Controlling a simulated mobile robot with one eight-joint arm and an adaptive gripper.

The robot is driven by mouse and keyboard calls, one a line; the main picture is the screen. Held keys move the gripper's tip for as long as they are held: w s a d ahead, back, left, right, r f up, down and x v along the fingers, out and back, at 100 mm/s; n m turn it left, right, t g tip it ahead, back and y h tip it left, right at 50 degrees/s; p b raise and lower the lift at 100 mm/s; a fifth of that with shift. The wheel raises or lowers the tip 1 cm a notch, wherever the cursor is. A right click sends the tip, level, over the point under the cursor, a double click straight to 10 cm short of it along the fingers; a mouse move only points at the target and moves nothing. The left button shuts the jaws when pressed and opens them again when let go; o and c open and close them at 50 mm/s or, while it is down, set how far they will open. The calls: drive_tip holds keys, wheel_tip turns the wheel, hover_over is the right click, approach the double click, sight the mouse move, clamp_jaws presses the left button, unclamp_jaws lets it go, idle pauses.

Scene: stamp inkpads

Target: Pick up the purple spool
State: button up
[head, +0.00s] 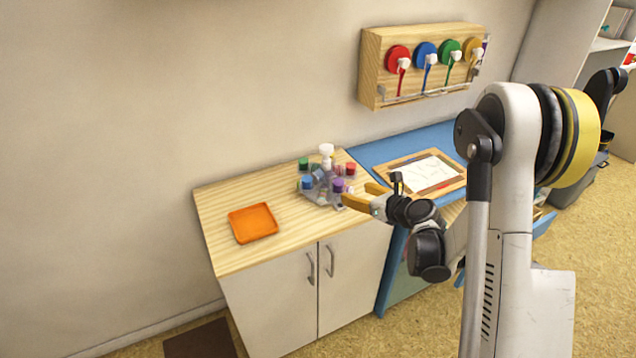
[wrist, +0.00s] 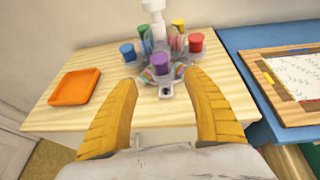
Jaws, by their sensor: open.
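The purple spool (head: 338,186) stands at the near side of a clear holder (head: 318,197) on the wooden cabinet top. In the wrist view the purple spool (wrist: 159,64) is ahead of my gripper, between the lines of its two yellow fingers. My gripper (wrist: 160,92) is open with nothing between the fingers. In the head view my gripper (head: 368,195) is just right of the purple spool, apart from it as far as I can tell.
The holder also carries blue (wrist: 127,52), green (wrist: 131,33), red (wrist: 196,42) and yellow (wrist: 178,26) spools around a white post (wrist: 155,22). An orange tray (head: 253,223) lies to the left. A framed picture (head: 425,174) lies on the blue table at right.

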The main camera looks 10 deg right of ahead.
sight(341, 185)
drive_tip(key=b+x, duration=0.1)
drive_tip(key=x, duration=0.2)
drive_tip(key=b+x, duration=0.1)
drive_tip(key=x, duration=0.2)
drive_tip(key=b+x, duration=0.1)
drive_tip(key=x, duration=0.3)
drive_tip(key=shift+w+r, duration=0.25)
drive_tip(key=shift+r, duration=0.05)
drive_tip(key=shift+c, duration=0.2)
drive_tip(key=c, duration=1)
